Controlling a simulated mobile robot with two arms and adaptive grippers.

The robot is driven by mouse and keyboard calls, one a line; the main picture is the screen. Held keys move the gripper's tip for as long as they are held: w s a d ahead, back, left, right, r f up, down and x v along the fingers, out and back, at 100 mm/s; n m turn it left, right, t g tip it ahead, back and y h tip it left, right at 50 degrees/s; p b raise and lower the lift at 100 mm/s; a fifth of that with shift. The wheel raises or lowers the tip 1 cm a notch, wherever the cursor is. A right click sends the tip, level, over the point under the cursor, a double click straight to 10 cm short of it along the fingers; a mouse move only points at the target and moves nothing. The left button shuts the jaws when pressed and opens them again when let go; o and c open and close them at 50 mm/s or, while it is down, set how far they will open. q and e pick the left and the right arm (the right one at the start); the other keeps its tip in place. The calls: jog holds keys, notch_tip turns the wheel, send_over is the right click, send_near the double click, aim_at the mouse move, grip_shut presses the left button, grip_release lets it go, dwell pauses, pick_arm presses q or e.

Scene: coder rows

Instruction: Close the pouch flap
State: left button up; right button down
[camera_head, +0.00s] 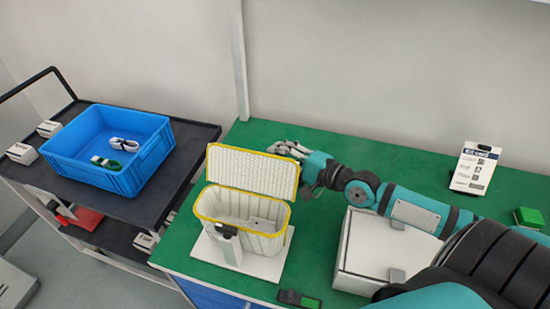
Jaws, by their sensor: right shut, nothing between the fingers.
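The pouch (258,241) is an off-white, box-like container with a yellow rim, standing on a white base plate on the green table. Its top is open. Its flap (252,171), white and textured with a yellow edge, stands raised at the back of the opening. My right gripper (276,148) is shut and empty, just behind the flap's upper right corner. I cannot tell whether it touches the flap. My right arm reaches in from the right. My left gripper is not in view.
A white box (375,248) sits right of the pouch, under my right arm. A label stand (475,168) and a green block (529,218) are farther right. A small dark and green item (298,299) lies at the front. A blue crate (128,180) sits on a black cart at left.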

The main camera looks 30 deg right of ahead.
aim_at(274, 160)
jog(key=s+a+p, duration=0.2)
jog(key=a+p, duration=0.1)
jog(key=shift+s+r, duration=0.25)
jog(key=shift+r, duration=0.1)
jog(key=shift+s+a+r+p, duration=0.2)
jog(key=shift+r+p, duration=0.15)
jog(key=shift+r, duration=0.2)
dwell(0.4)
